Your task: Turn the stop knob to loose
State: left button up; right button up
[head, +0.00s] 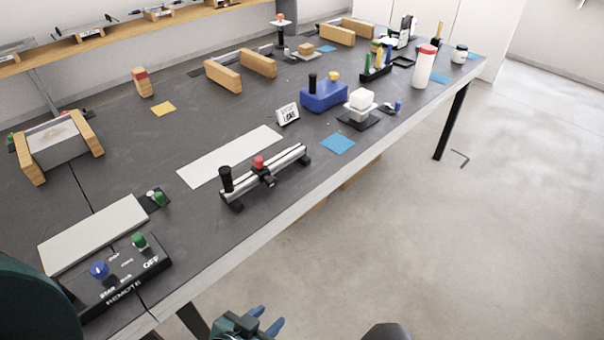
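A metal rail (285,166) with black end supports lies near the front edge of the table. A small black block with a red knob (258,161) sits on the rail, left of its middle. A black upright handle (226,179) stands at the rail's left end. A small white card (288,114) with lettering stands behind the rail; its words are too small to read surely. I cannot tell the knob's setting. My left gripper (268,319) is at the bottom edge, in front of the table and away from the rail. Its blue fingertips are apart, with nothing visible between them. My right gripper is not visible.
A black remote box (120,277) with blue and green knobs sits at the near left corner. A white strip (231,156) lies behind the rail. A blue block (323,97) and a white object (361,102) stand farther right. Floor in front is clear.

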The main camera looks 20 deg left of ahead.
aim_at(271, 181)
jog(key=i+l, duration=0.25)
jog(key=l, duration=0.15)
jog(key=i+l, duration=0.25)
jog(key=l, duration=0.15)
jog(key=i+l, duration=0.3)
jog(key=l, duration=0.15)
jog(key=i+l, duration=0.25)
jog(key=l, duration=0.15)
jog(key=i+l, duration=0.25)
jog(key=l, duration=0.15)
jog(key=i+l+u, duration=0.15)
jog(key=l, duration=0.15)
jog(key=i+l+u, duration=0.15)
jog(key=l, duration=0.15)
jog(key=i+l+u, duration=0.15)
jog(key=l, duration=0.2)
jog(key=u, duration=1.8)
jog(key=i+l+u, duration=0.2)
jog(key=i+u, duration=0.25)
jog(key=i+l+u, duration=0.35)
jog(key=u, duration=0.15)
jog(key=i+l, duration=0.05)
jog(key=i, duration=0.05)
